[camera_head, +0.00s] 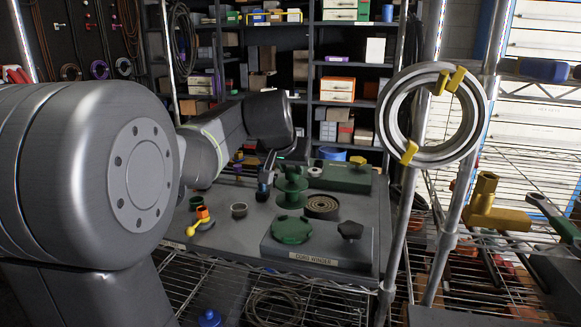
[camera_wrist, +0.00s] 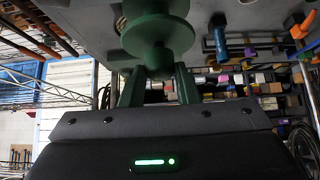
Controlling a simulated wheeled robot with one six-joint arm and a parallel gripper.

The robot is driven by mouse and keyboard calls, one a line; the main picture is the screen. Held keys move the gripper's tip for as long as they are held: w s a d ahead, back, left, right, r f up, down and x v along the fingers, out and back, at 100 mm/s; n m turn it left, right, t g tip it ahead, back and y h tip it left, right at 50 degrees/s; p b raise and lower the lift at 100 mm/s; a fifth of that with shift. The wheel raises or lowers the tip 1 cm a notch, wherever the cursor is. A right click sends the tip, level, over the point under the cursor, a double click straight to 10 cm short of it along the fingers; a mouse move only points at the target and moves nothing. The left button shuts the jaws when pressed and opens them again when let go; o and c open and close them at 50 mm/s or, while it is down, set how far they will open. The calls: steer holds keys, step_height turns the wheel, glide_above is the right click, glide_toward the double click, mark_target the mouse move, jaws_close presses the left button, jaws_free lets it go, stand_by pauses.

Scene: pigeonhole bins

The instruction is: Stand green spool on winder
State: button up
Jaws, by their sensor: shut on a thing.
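The green spool (camera_head: 291,188) shows upright near the middle of the grey work board in the head view, wide flanges around a thinner core. In the wrist view the spool (camera_wrist: 158,38) lies between the two green fingers of my gripper (camera_wrist: 158,82), which are shut on its near end. I cannot tell whether the spool touches the board.
A ringed black disc (camera_head: 322,207) sits right of the spool and a green box (camera_head: 342,176) stands behind. A blue-handled tool (camera_head: 263,184), a small dark cup (camera_head: 239,210) and a yellow-orange fitting (camera_head: 201,222) are to its left. Metal posts (camera_head: 405,215) rise at the right.

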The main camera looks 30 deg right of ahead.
mark_target(290, 196)
steer(key=shift+f+b, duration=2.1)
steer(key=shift+f, duration=0.8)
steer(key=shift+f, duration=0.25)
steer(key=shift+f+b, duration=0.8)
steer(key=shift+f, duration=0.2)
steer(key=o, duration=1)
steer(key=shift+c, duration=0.2)
steer(key=shift+a+r, duration=0.1)
steer(key=shift+p+v, duration=1.3)
steer(key=shift+v, duration=1.4)
steer(key=shift+s+a+r, duration=0.1)
steer(key=shift+s+r, duration=0.05)
